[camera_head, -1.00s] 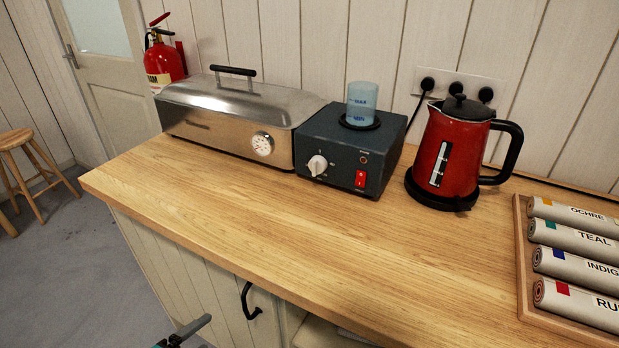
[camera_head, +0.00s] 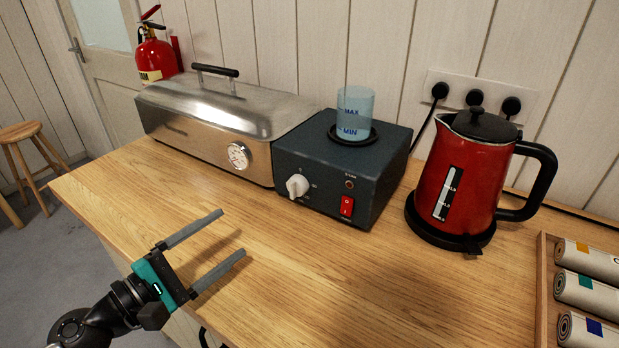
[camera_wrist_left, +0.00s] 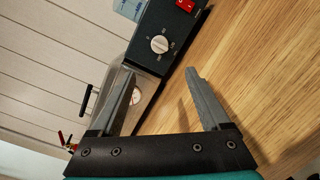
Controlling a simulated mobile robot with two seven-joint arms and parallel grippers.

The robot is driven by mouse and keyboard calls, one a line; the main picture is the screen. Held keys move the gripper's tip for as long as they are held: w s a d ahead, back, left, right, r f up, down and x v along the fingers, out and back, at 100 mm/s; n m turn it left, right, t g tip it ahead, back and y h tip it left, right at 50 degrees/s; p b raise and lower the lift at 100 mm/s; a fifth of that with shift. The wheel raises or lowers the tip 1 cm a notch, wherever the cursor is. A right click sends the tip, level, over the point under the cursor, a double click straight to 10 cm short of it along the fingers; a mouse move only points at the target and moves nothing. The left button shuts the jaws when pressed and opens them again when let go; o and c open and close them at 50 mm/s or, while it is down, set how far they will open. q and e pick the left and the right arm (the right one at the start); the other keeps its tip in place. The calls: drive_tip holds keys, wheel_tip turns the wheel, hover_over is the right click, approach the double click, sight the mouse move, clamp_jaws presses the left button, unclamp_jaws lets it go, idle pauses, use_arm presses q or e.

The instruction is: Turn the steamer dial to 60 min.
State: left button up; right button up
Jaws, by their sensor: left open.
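The steamer is a stainless box (camera_head: 205,128) with a dark control unit (camera_head: 335,165) on its right, both on the wooden counter. The white dial (camera_head: 297,186) is on the unit's front, left of a red switch (camera_head: 346,206); its setting is too small to read. My left gripper (camera_head: 233,234) is open and empty above the counter, in front of and left of the dial, not touching it. In the left wrist view the dial (camera_wrist_left: 159,44) shows beyond the two spread fingers (camera_wrist_left: 160,80). My right gripper is not in view.
A water cup (camera_head: 354,112) stands on top of the unit. A round gauge (camera_head: 238,156) is on the steel box. A red kettle (camera_head: 462,185) stands to the right, and a tray (camera_head: 543,290) of rolls lies at the right edge. The counter (camera_head: 330,290) in front is clear.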

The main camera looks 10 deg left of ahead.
sight(296, 187)
use_arm(q)
drive_tip(key=shift+w+d, duration=0.15)
drive_tip(key=shift+w, duration=0.15)
drive_tip(key=p+x, duration=0.1)
drive_tip(key=x, duration=0.3)
drive_tip(key=shift+r, duration=0.15)
drive_tip(key=p+x, duration=0.2)
drive_tip(key=x, duration=0.7)
drive_tip(key=shift+w+d+p, duration=0.2)
drive_tip(key=shift+w+p, duration=0.1)
drive_tip(key=shift+w, duration=0.05)
drive_tip(key=shift+w+d, duration=0.2)
drive_tip(key=shift+w, duration=0.25)
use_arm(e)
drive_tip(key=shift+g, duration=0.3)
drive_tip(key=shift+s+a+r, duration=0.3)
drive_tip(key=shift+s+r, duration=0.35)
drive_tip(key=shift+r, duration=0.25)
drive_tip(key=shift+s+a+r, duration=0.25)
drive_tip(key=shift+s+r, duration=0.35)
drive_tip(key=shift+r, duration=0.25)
use_arm(q)
drive_tip(key=shift+c, duration=0.2)
clamp_jaws()
